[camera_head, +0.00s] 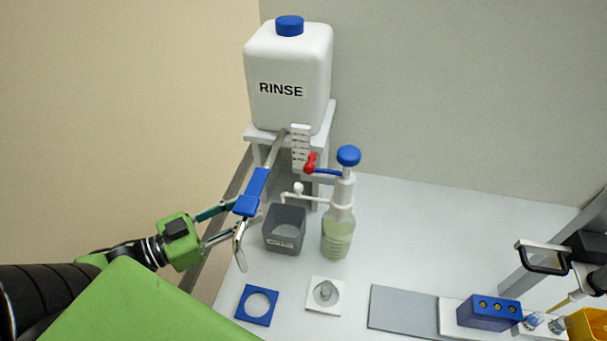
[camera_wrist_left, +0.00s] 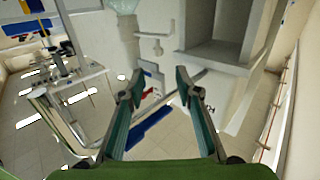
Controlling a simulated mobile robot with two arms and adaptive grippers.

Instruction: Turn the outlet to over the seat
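The outlet is a thin grey pipe with a blue sleeve (camera_head: 252,191). It slopes down from under the white RINSE container (camera_head: 290,75) and ends in a bent metal tip (camera_head: 239,250), left of the grey box. My left gripper (camera_head: 240,215) is at the sleeve with its fingers spread. In the left wrist view the fingers (camera_wrist_left: 160,88) are wide apart, and a blue piece (camera_wrist_left: 150,130) shows between them; contact cannot be told. A blue square plate with a round hole (camera_head: 245,309) and a white plate with a grey round piece (camera_head: 313,303) lie in front; which is the seat is unclear. My right gripper is out of view.
A grey box (camera_head: 284,240) and a blue-topped pump bottle (camera_head: 337,236) stand close right of the pipe. A red-handled valve (camera_head: 310,164) sits above. A grey mat (camera_head: 400,308), blue block (camera_head: 487,313) and black-framed lens (camera_head: 545,258) are at right. Bench between is clear.

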